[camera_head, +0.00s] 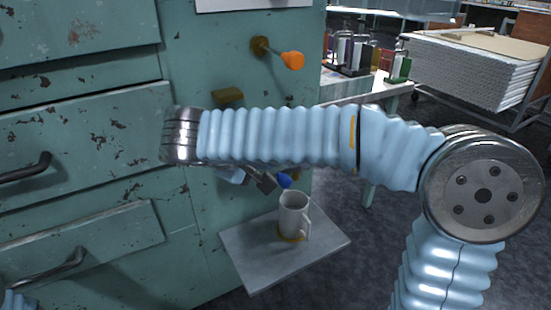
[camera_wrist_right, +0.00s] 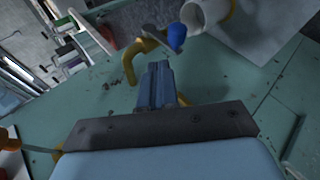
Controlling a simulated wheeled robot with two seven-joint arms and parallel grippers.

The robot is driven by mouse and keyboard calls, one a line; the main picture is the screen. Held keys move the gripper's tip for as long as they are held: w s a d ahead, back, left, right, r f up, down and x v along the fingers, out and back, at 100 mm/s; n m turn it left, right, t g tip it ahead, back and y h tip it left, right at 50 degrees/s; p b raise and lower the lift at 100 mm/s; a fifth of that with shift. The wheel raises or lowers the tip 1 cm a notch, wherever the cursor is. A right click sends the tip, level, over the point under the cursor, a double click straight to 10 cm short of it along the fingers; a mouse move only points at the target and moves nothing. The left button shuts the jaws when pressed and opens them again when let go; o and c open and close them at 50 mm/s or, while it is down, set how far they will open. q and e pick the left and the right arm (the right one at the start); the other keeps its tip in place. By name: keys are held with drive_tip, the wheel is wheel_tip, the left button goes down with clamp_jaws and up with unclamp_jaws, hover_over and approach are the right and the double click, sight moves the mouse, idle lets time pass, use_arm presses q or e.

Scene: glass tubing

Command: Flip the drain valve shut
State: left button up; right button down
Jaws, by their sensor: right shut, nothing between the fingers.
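A brass tap (camera_wrist_right: 148,44) with a blue-ended handle (camera_wrist_right: 176,37) sits on the green cabinet face. In the head view its blue end (camera_head: 284,181) shows just above a white mug (camera_head: 292,222); my arm hides most of the tap. My right gripper (camera_head: 266,183) is close to the blue end, at its left. In the right wrist view the right gripper (camera_wrist_right: 158,68) has its fingers together and empty, just short of the tap; I cannot tell whether they touch it.
The mug stands on a small grey shelf (camera_head: 250,262) below the tap. An orange-ended lever (camera_head: 292,60) and a brass fitting (camera_head: 228,95) are higher on the cabinet (camera_head: 215,45). Drawer handles (camera_head: 50,265) stick out at left. Bottles (camera_head: 350,52) stand behind at right.

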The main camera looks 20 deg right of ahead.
drive_tip(key=a+f+v, duration=0.1)
drive_tip(key=v, duration=0.5)
drive_tip(key=shift+s+a+r, duration=0.2)
drive_tip(key=shift+a, duration=0.05)
